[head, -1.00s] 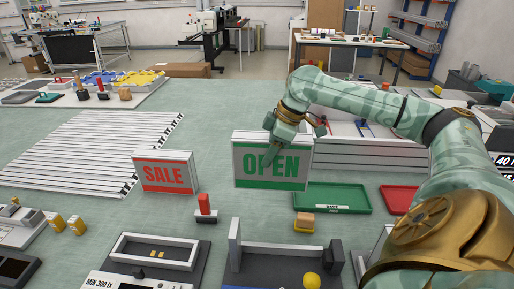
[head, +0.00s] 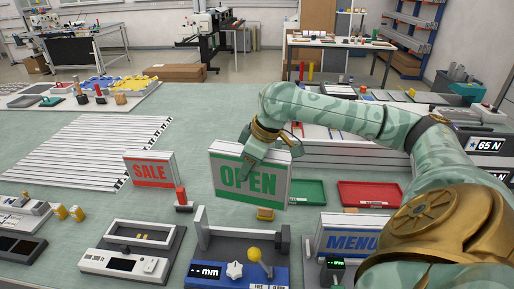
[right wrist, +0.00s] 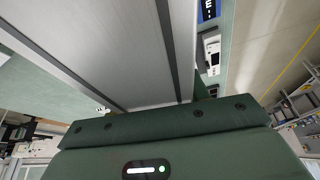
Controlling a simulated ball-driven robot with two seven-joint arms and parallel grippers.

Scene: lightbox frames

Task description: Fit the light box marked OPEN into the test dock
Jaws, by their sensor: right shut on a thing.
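The light box marked OPEN (head: 236,190), white with green lettering and a green border, is in the head view's middle, tilted slightly and apparently held above the bench. My right gripper (head: 250,152) is shut on its top edge; the fingertips are partly hidden. In the right wrist view the box's pale grey body (right wrist: 115,45) fills the top, close against my green gripper housing. The test dock appears to be the white and grey unit marked MIN 300 lx (head: 125,262), with a raised frame and yellow contacts, at lower left of the box. My left gripper is not in view.
A SALE box (head: 150,170) stands left of the OPEN box. A gauge marked mm (head: 208,272) with a yellow-knobbed lever is below it. A MENU box (head: 350,240), green tray (head: 307,192) and red tray (head: 370,195) are to the right. White slats (head: 85,155) lie at left.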

